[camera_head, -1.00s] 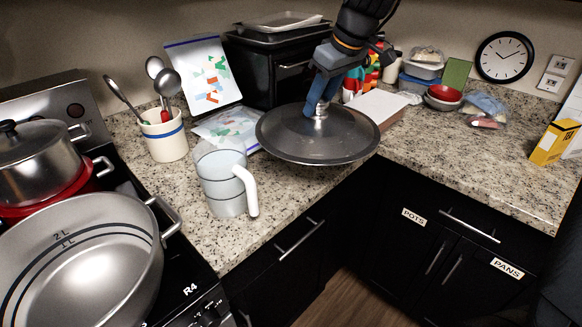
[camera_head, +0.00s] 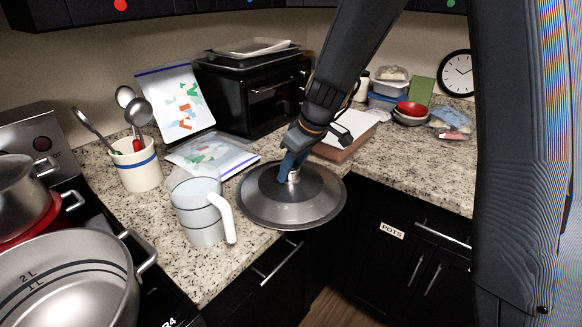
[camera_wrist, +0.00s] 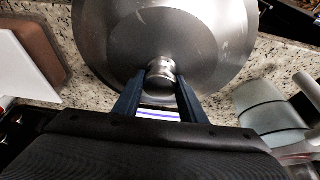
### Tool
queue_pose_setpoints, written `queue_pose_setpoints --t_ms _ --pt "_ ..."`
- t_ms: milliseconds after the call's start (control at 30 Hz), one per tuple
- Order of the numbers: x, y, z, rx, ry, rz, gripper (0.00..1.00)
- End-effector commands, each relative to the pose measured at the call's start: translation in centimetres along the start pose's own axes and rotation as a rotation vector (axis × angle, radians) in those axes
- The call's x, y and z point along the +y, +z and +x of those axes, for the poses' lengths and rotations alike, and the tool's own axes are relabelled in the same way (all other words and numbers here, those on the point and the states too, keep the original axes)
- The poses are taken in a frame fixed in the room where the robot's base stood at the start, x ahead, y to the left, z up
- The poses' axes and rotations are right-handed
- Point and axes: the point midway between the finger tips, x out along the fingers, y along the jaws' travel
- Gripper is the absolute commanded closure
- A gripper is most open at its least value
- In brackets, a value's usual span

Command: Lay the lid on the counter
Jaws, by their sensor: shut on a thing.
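The lid (camera_head: 262,202) is a round dark-grey metal disc with a knob on top. My gripper (camera_head: 292,172) is shut on the lid's knob from above. In the wrist view the two blue fingers of my gripper (camera_wrist: 160,85) stand on either side of the knob, and the lid (camera_wrist: 205,35) fills the upper middle. The lid is roughly level at the counter's inner corner, its front rim reaching over the counter edge. I cannot tell whether it touches the counter (camera_head: 250,250). The counter beneath it is hidden.
A measuring jug (camera_head: 200,210) stands close left of the lid. A utensil crock (camera_head: 138,168), a plastic bag (camera_head: 210,155) and a black toaster oven (camera_head: 250,95) are behind. A cutting board (camera_head: 340,150) lies behind right. A large pot (camera_head: 75,280) is front left.

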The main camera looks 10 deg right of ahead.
Motion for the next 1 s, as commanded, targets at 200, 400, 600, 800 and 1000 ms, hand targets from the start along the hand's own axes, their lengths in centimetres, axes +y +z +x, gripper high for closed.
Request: queue_pose_setpoints --t_ms 200,400,600,800,1000 --pt "0.0 0.0 0.0 0.001 0.001 0.000 1.00" --pt "0.0 0.1 0.4 0.000 0.000 0.000 0.61" --pt "0.0 0.1 0.3 0.000 0.000 0.000 0.44" --pt "0.0 0.1 0.2 0.000 0.000 0.000 0.44" --pt "0.1 -0.1 -0.9 0.003 0.002 0.000 0.44"
